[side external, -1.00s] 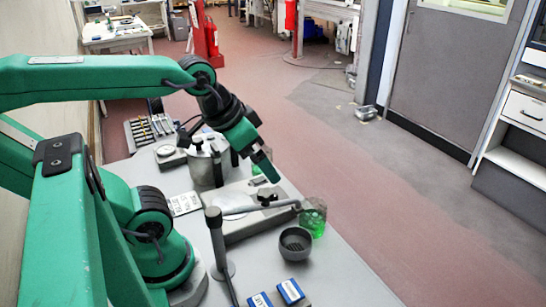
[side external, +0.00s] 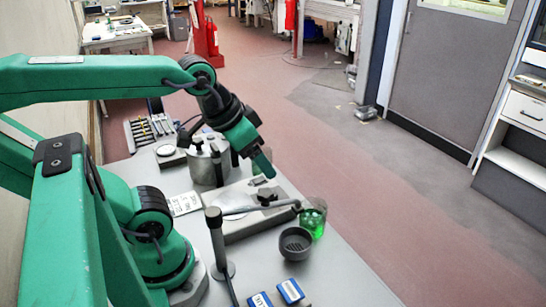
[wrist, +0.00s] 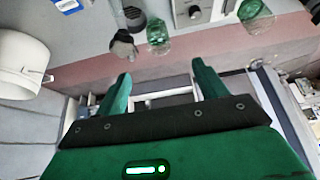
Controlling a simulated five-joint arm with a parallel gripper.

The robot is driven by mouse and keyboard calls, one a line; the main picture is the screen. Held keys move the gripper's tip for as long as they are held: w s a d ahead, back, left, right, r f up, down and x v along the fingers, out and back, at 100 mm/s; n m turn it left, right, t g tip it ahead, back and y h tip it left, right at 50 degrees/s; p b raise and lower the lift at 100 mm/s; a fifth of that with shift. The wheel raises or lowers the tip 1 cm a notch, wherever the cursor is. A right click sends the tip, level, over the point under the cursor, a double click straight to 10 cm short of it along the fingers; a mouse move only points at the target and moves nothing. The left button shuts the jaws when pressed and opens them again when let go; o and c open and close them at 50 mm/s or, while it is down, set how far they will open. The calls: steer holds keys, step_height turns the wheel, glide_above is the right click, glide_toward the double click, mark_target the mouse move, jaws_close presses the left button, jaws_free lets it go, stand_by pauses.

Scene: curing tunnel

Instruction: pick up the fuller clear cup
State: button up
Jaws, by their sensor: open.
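A clear cup with green contents (side external: 313,220) stands near the table's right edge in the side view; it also shows in the wrist view (wrist: 158,38). A second clear, greenish cup (side external: 258,165) is farther back, mostly hidden behind my gripper in the side view; it shows in the wrist view (wrist: 256,16) at the upper right. I cannot tell the second cup's fill level clearly. My gripper (wrist: 164,82) is open and empty, with its two green fingers apart. In the side view my gripper (side external: 265,165) is above the table, in front of the second cup.
A dark grey bowl (side external: 296,245) stands beside the nearer cup. A flat device (side external: 245,222), a metal pot (side external: 207,168) and a black post (side external: 218,245) occupy the middle. Blue boxes (side external: 290,291) lie in front. The table's front right is clear.

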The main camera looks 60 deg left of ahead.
steer(key=shift+w, duration=0.15)
steer(key=n+g, duration=0.3)
steer(key=g, duration=0.2)
glide_above(313, 217)
steer(key=w+a, duration=0.2)
steer(key=a, duration=0.1)
step_height(313, 217, down, 14)
steer(key=shift+f+n+g, duration=0.3)
steer(key=shift+f, duration=0.25)
steer(key=shift+f, duration=1.3)
steer(key=shift+d+f, duration=0.15)
steer(key=shift+f, duration=2.45)
